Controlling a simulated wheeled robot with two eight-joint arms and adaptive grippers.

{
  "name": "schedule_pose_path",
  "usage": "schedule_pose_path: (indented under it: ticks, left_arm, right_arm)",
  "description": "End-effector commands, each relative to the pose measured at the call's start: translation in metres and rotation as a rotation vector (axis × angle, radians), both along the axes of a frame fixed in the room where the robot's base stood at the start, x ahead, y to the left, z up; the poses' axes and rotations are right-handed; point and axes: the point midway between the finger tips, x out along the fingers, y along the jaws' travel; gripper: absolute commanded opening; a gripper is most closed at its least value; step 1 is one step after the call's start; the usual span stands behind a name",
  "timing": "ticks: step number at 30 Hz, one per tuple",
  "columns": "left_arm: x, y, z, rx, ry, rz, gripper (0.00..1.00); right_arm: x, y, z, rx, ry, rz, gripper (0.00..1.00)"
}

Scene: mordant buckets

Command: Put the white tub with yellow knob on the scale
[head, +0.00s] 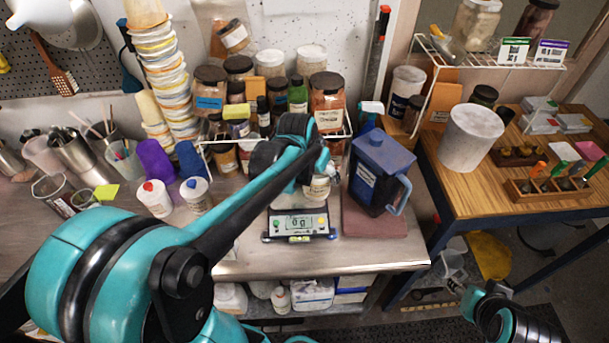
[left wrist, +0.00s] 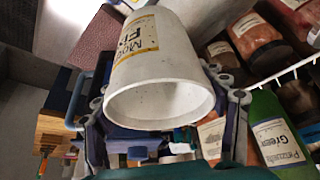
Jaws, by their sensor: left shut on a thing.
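My left gripper (head: 316,178) is shut on a white tub (head: 318,189) over the rear part of the scale (head: 299,224). In the left wrist view, the gripper's fingers (left wrist: 163,112) stand on both sides of the tub (left wrist: 165,65), which has a yellow-edged label. I cannot make out a yellow knob on it. The scale's display appears to read 0 g. My arm hides part of the scale's pan, and I cannot tell whether the tub touches it. My right gripper (head: 462,288) is at the lower right, away from the bench; its fingers are unclear.
A blue lidded jug (head: 378,172) stands on a brown board (head: 372,222) right of the scale. Jars and a wire rack stand close behind. A white bottle (head: 196,195) and a red-capped one (head: 155,198) stand left. The bench front is mostly clear.

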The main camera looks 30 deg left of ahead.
Motion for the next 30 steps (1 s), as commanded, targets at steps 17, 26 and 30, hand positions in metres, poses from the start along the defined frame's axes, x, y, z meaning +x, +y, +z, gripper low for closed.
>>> schedule_pose_path:
  ticks: [17,26,30]
  left_arm:
    - [0.045,0.090,-0.062,-0.001,-0.001,0.001,0.40]
    - [0.046,0.090,-0.100,0.000,-0.001,0.000,0.40]
    - [0.046,0.090,-0.101,0.000,-0.001,0.000,0.40]
  right_arm:
    - [0.000,0.000,-0.024,0.000,0.000,0.000,0.46]
    - [0.000,0.000,-0.036,0.000,0.000,0.000,0.46]
    - [0.000,0.000,-0.035,0.000,0.000,0.000,0.46]
